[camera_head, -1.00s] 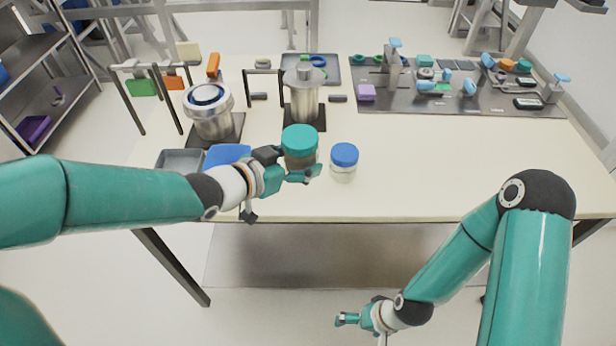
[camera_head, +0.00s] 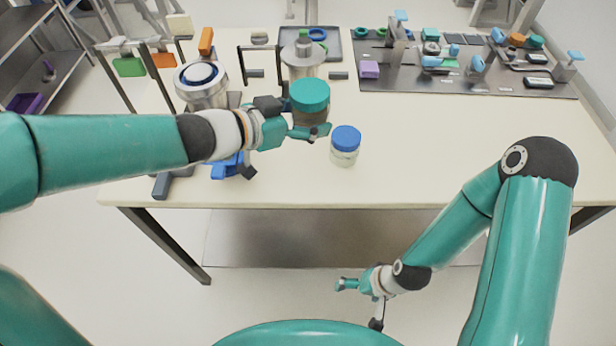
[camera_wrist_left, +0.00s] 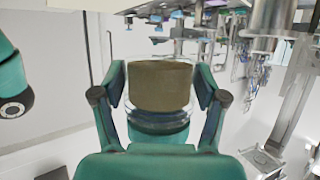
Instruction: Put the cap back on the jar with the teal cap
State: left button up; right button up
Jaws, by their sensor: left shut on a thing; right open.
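The jar with the teal cap (camera_head: 310,95) is between the fingers of my left gripper (camera_head: 303,118), which is shut on its body. The cap sits on top of the jar, and dark brown contents show below it. In the left wrist view the jar's brown body (camera_wrist_left: 160,85) fills the space between the two fingers (camera_wrist_left: 160,95). I cannot tell whether its base touches the table. My right gripper (camera_head: 360,305) is open and empty, low in front of the table. A jar with a blue cap (camera_head: 345,145) stands to the right of the held jar.
A steel pot (camera_head: 203,84) and a steel canister (camera_head: 302,60) stand behind on the table (camera_head: 450,150). A grey tray (camera_head: 326,50) and a dark board of small parts (camera_head: 450,78) lie at the back. Blue and grey pieces lie under my left forearm. The right-front table is clear.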

pick_arm(q)
jog(key=b, duration=0.5)
send_over(307, 181)
notch_tip(307, 181, down, 14)
jog(key=shift+r, duration=0.15)
jog(key=shift+f, duration=0.2)
jog(key=shift+f+b, duration=0.4)
jog(key=shift+f, duration=1.75)
jog(key=shift+f, duration=0.15)
jog(key=o, duration=1.7)
jog(key=shift+o, duration=0.3)
